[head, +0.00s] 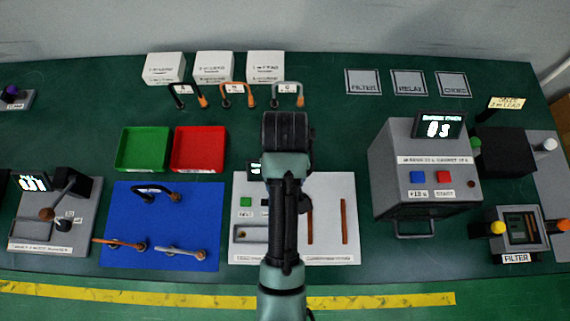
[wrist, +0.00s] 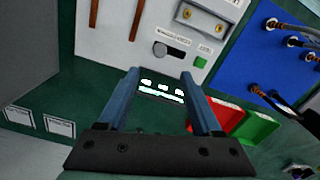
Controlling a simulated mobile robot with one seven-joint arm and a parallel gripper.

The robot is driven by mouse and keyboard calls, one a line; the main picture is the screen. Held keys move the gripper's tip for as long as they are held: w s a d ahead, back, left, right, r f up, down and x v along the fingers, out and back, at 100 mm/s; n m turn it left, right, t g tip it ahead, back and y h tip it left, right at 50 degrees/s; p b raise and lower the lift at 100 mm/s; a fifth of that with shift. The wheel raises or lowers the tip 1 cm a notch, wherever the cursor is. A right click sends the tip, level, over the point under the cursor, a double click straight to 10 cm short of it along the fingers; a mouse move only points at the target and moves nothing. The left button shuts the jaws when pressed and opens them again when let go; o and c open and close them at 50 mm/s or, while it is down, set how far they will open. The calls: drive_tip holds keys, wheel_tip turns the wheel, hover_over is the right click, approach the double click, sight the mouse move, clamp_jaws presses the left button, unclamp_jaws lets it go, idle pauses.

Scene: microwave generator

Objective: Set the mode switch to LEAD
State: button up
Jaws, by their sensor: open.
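My gripper (wrist: 160,76) is open and empty, its two blue-grey fingers apart in the wrist view. In the head view my arm (head: 286,165) reaches over the white panel (head: 335,190), and the fingertips are hidden. The wrist view shows this panel (wrist: 150,15) upside down beyond the fingers. A dark knob or slider (wrist: 172,48) on it, beside a small label, looks like the mode switch. Its lettering is too small to read, so its setting cannot be told. A lit display (wrist: 160,90) shows between the fingers. The gripper appears apart from the switch.
A green button (wrist: 200,62) is near the switch. Green (head: 144,148) and red (head: 199,148) trays and a blue mat (head: 170,225) with several leads lie left. A grey box (head: 420,165) stands right of the panel. White boxes (head: 214,66) stand at the back.

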wheel_tip(320, 180, down, 12)
drive_tip(key=shift+s+f+p, duration=0.1)
drive_tip(key=shift+s+p, duration=0.05)
drive_tip(key=shift+p, duration=0.3)
clamp_jaws()
idle(1.4)
